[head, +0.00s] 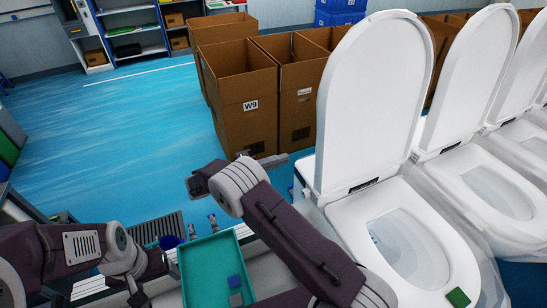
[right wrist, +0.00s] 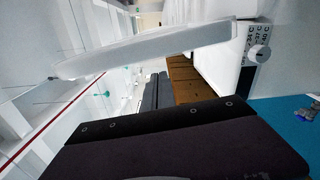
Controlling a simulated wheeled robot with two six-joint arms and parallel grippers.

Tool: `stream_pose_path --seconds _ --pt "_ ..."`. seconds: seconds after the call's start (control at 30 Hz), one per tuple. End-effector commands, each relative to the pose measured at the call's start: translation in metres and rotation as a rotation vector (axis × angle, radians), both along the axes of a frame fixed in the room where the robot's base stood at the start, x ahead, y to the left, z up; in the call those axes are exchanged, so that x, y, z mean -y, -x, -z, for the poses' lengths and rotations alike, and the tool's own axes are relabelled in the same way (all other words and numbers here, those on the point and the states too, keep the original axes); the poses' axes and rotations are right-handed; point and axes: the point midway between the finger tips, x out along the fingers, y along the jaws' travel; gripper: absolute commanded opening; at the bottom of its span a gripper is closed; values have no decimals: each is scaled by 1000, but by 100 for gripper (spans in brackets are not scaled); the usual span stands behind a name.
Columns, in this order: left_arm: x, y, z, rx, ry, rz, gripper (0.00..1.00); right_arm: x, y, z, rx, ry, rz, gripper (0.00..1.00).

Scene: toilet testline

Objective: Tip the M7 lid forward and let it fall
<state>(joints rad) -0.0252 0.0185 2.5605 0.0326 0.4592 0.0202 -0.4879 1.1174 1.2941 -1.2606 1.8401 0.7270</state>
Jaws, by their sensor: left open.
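The nearest toilet (head: 345,220) has its white lid (head: 372,100) standing upright, with its seat down around the open bowl. I cannot read an M7 mark on it. My right gripper (head: 272,160) is left of the lid's lower part, pointing towards its back edge, apparently apart from it. In the right wrist view a long white slab (right wrist: 150,48), probably the lid seen edge-on, crosses above the dark gripper body. Its fingertips cannot be made out. My left gripper (head: 137,294) is low at the bottom left, open and away from the toilet.
More toilets with raised lids (head: 472,75) stand in a row to the right. Cardboard boxes (head: 245,105), one marked W9, stand behind and left of the lid. A teal tray (head: 205,265) with small blocks lies between my arms. A green block (head: 457,298) rests on the seat's front.

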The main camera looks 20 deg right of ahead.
Motion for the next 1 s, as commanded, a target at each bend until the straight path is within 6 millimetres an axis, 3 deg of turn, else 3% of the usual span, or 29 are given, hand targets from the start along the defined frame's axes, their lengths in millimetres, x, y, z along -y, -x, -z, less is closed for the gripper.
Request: stream_pose_path --seconds 0.27,0.5,0.7,1.0 --pt "0 0 -38 1 0 0 75 74 -4 -7 -6 0 7 0" --pt "0 0 -26 0 0 0 75 133 -9 2 -3 -2 5 0" --pt "0 0 -24 0 0 0 75 153 -11 1 -1 -2 2 0" --pt "0 0 -24 0 0 0 75 154 -12 0 -1 -2 1 0"
